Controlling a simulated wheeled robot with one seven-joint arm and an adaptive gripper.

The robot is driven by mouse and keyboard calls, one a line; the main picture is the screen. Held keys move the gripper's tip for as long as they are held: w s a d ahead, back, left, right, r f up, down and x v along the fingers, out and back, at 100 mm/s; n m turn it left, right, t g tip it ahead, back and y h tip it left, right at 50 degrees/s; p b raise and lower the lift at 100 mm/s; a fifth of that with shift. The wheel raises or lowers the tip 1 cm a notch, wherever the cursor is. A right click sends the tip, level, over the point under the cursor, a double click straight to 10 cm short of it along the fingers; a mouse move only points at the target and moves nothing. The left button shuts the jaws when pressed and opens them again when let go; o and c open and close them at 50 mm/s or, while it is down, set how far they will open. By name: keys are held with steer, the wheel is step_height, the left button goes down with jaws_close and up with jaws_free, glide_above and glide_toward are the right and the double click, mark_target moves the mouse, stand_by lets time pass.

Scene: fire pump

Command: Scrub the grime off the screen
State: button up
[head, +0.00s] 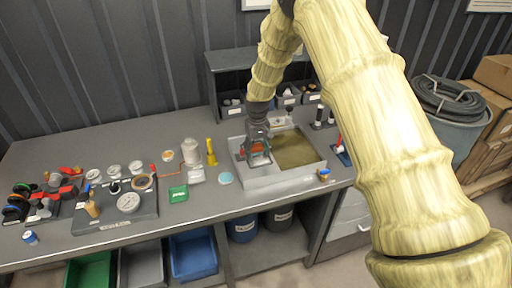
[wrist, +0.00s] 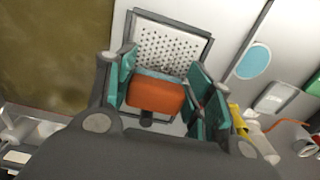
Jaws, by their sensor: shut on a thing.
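The screen is a pale perforated plate in a grey frame, seen in the wrist view (wrist: 174,48). It lies on the left, pale part of the grey basin (head: 277,183). My gripper (head: 257,152) is over this part, shut on an orange block (wrist: 156,97) with a pale blue-grey edge on its far side, perhaps a scrubber. The teal finger pads stand on both sides of the block. The block covers the near part of the screen. I cannot tell whether it touches the plate. No clear grime shows on the visible part of the plate.
Murky brown water (head: 298,149) fills the basin's right part. A light blue disc (head: 226,178), a green box (head: 178,194) and a yellow object (head: 211,152) stand left of the basin. A shelf with bins (head: 288,98) is behind. The table's front left is partly clear.

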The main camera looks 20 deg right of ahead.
mark_target(261, 166)
steer(key=shift+s, duration=0.8)
steer(key=shift+s+d+p, duration=0.1)
steer(key=shift+s+p, duration=0.55)
steer(key=shift+s, duration=1.2)
steer(key=shift+r, duration=0.2)
steer(key=shift+r+p, duration=1.65)
steer(key=shift+r, duration=1.2)
steer(key=shift+w, duration=0.1)
steer(key=shift+r+p, duration=0.9)
steer(key=shift+r, duration=0.6)
